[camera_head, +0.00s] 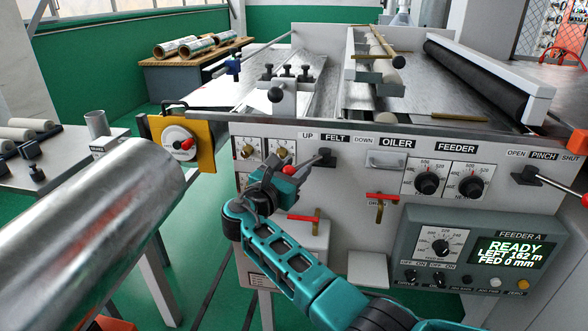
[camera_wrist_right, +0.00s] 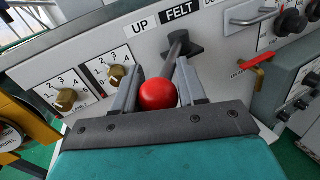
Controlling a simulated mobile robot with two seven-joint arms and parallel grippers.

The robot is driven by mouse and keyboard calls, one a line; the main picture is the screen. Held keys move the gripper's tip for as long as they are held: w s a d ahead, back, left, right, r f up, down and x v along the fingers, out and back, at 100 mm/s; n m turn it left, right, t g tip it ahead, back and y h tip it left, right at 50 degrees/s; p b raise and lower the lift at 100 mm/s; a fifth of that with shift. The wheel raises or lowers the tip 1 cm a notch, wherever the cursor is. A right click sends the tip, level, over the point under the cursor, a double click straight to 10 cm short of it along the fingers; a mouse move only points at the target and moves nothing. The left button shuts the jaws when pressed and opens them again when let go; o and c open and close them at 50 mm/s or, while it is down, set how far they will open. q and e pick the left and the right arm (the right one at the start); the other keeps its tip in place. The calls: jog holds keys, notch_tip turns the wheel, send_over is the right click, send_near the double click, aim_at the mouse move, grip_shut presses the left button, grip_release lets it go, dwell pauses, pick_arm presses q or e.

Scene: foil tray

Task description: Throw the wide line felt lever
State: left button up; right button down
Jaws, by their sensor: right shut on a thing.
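The felt lever (camera_wrist_right: 178,50) sticks out from a black mount (camera_head: 326,157) under the FELT label (camera_head: 335,137), between the UP and DOWN labels. In the head view it leans left, toward the UP side, and ends in a red knob (camera_head: 289,170). In the right wrist view the red knob (camera_wrist_right: 157,94) sits between the fingers. My right gripper (camera_head: 283,178) is shut on this knob, and it also shows in the right wrist view (camera_wrist_right: 158,92). My left gripper is not in view.
Brass numbered knobs (camera_wrist_right: 117,75) sit left of the lever. The feeder display (camera_head: 512,254) reads READY. A large shiny cylinder (camera_head: 90,225) fills the near left.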

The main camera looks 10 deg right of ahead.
jog(key=shift+w+a+r, duration=0.1)
jog(key=shift+w+r, duration=0.15)
jog(key=shift+r, duration=0.15)
jog(key=c, duration=1.1)
grip_release()
jog(key=o, duration=0.4)
jog(key=shift+w+f, duration=0.15)
jog(key=shift+f, duration=0.15)
jog(key=shift+s+a+f, duration=0.1)
jog(key=shift+s+a, duration=0.25)
jog(key=shift+s, duration=0.1)
jog(key=v, duration=1.2)
